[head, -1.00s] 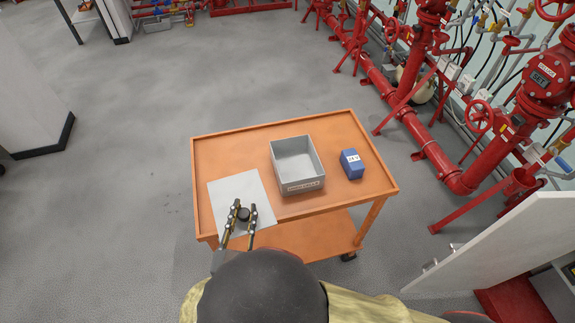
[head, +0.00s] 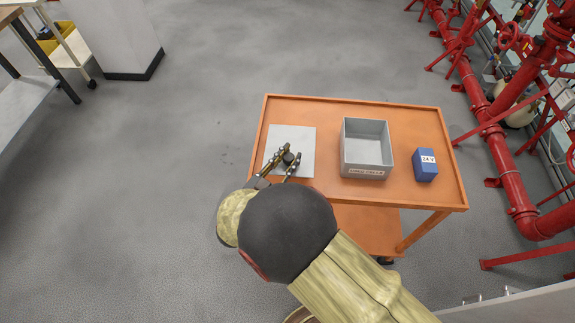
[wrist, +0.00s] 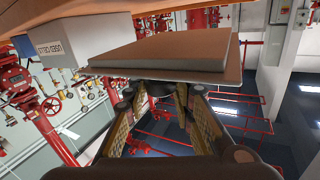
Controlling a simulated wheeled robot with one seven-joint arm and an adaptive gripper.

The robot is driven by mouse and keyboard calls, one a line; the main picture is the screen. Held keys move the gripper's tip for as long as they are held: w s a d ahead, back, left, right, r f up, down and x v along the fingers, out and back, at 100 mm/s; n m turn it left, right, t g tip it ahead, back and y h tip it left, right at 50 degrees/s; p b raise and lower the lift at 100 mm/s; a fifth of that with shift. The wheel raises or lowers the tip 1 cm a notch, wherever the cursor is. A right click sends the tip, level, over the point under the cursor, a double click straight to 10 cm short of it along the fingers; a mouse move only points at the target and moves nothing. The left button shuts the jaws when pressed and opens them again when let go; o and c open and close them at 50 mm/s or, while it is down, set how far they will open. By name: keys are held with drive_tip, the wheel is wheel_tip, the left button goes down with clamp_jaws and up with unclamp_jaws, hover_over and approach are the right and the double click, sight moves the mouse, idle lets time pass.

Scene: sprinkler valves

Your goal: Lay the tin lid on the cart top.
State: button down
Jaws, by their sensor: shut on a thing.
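The tin lid (head: 292,139) is a light grey square plate with a dark round knob (head: 288,158). In the head view it is over the left part of the orange cart top (head: 330,106). My gripper (head: 289,160) is shut on the knob from the near side. In the wrist view the lid (wrist: 190,72) spreads past the fingers (wrist: 155,95), and a smaller raised slab on it faces the orange cart (wrist: 285,22). That face looks apart from the cart; the size of the gap is unclear.
An open grey tin (head: 367,150) stands right of the lid, labelled on its near side. A blue block (head: 425,165) marked 24 V stands further right. Red pipes (head: 505,165) run along the right. The floor left of the cart is clear.

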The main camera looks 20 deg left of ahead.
drive_tip(key=shift+w+a+f+b, duration=0.25)
drive_tip(key=shift+w+a+f, duration=0.1)
drive_tip(key=shift+f, duration=0.2)
drive_tip(key=shift+w+a+f+b, duration=0.25)
drive_tip(key=shift+w+f, duration=0.1)
drive_tip(key=shift+f, duration=0.2)
wheel_tip(320, 180, down, 3)
drive_tip(key=shift+f+b, duration=0.1)
drive_tip(key=shift+b, duration=0.85)
drive_tip(key=c, duration=1.5)
unclamp_jaws()
drive_tip(key=shift+r, duration=0.2)
drive_tip(key=s+a+p, duration=0.2)
drive_tip(key=s+p, duration=0.1)
drive_tip(key=s, duration=0.8)
drive_tip(key=shift+s+a, duration=0.15)
drive_tip(key=shift+s, duration=0.2)
